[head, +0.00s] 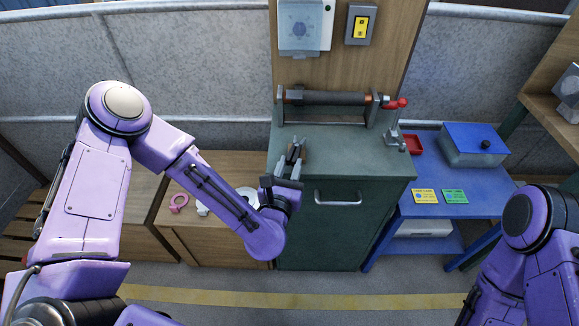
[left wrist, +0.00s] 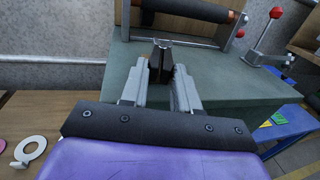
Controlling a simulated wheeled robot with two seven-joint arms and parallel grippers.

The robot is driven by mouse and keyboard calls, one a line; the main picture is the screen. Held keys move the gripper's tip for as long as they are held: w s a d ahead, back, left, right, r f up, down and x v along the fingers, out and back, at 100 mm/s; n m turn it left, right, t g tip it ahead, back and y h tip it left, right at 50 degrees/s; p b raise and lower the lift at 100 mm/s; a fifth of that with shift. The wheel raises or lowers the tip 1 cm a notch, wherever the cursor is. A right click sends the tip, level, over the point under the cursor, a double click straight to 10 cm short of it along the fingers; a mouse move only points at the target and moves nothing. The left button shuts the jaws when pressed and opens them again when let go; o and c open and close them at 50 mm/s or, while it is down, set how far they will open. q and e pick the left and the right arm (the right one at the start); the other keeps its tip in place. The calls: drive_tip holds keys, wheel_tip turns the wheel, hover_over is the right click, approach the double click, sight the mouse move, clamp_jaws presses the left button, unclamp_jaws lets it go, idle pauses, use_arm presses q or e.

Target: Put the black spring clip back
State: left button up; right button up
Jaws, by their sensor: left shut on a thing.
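The black spring clip (left wrist: 161,57) is small and dark, and it sits between the fingertips of my left gripper (left wrist: 163,72) in the left wrist view. In the head view my left gripper (head: 294,158) is over the front left part of the green cabinet top, and the clip is hard to make out there. The gripper is shut on the clip. It is in front of the dark roller (head: 335,98) on its stand and apart from it. My right arm shows at the right edge of the head view, but its gripper is out of the picture.
The green cabinet (head: 340,232) has bare top to the right of the gripper. A red-handled clamp (head: 394,104) stands at its right. A blue table (head: 430,184) holds a blue box (head: 472,146), a red tray (head: 412,144) and cards. A low wooden bench at left holds a pink ring (head: 178,203).

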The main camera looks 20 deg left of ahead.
use_arm(q)
drive_tip(key=shift+f+b, duration=0.3)
drive_tip(key=shift+f, duration=0.05)
drive_tip(key=o, duration=0.8)
drive_tip(key=shift+c, duration=0.2)
drive_tip(key=shift+s, duration=0.2)
drive_tip(key=s, duration=1)
drive_tip(key=shift+d, duration=0.35)
